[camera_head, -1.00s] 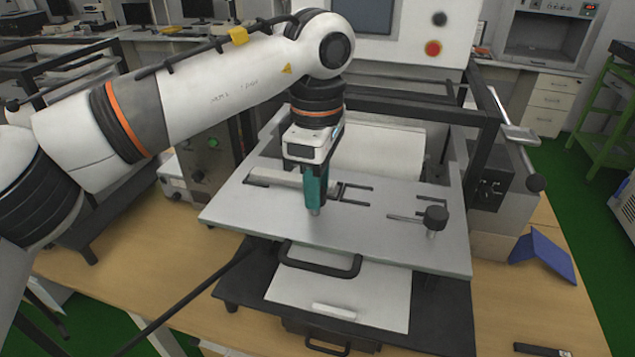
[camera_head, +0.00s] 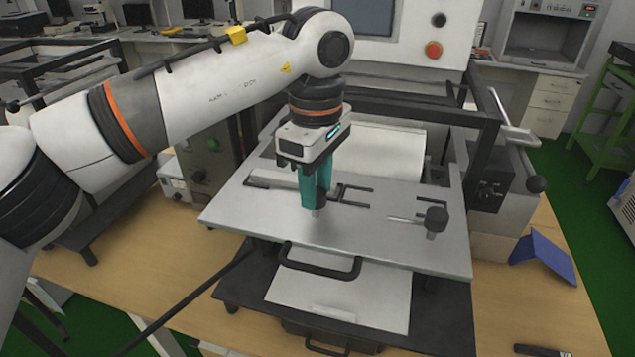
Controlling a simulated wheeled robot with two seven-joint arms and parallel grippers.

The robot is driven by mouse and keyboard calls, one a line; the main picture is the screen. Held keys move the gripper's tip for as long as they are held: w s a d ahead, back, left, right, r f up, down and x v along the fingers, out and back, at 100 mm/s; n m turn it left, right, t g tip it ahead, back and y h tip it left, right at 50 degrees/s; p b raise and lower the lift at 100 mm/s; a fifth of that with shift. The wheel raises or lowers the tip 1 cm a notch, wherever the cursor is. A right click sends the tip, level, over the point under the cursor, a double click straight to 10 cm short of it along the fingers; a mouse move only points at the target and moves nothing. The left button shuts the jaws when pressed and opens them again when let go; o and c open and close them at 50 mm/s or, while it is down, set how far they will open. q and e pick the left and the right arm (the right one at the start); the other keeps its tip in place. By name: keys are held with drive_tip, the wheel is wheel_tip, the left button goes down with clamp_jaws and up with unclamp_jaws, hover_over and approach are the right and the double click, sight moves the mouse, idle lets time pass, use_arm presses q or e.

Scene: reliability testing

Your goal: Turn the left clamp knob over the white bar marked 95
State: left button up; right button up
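My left gripper (camera_head: 316,203), with teal fingers, points down over the left part of the grey metal plate (camera_head: 375,242). A short metal post (camera_head: 317,213) shows just below its fingertips. The left clamp knob is hidden behind or between the fingers, so I cannot see whether they are closed on it. A pale bar (camera_head: 272,180) lies on the plate left of the gripper; no marking on it is readable. The right clamp knob (camera_head: 436,219), black on a metal post, stands uncovered at the plate's right. My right gripper is not in view.
Black handles (camera_head: 322,270) and a white sheet (camera_head: 375,300) are below the plate's front edge. A black frame (camera_head: 425,105) stands behind the plate. A blue folded object (camera_head: 545,255) lies on the wooden table at right. The plate's front middle is clear.

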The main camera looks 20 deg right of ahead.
use_arm(q)
drive_tip(key=shift+o, duration=1.3)
drive_tip(key=shift+a, duration=0.1)
drive_tip(key=shift+r+b, duration=0.3)
drive_tip(key=shift+r, duration=0.15)
wheel_tip(320, 180, up, 11)
drive_tip(key=b, duration=0.1)
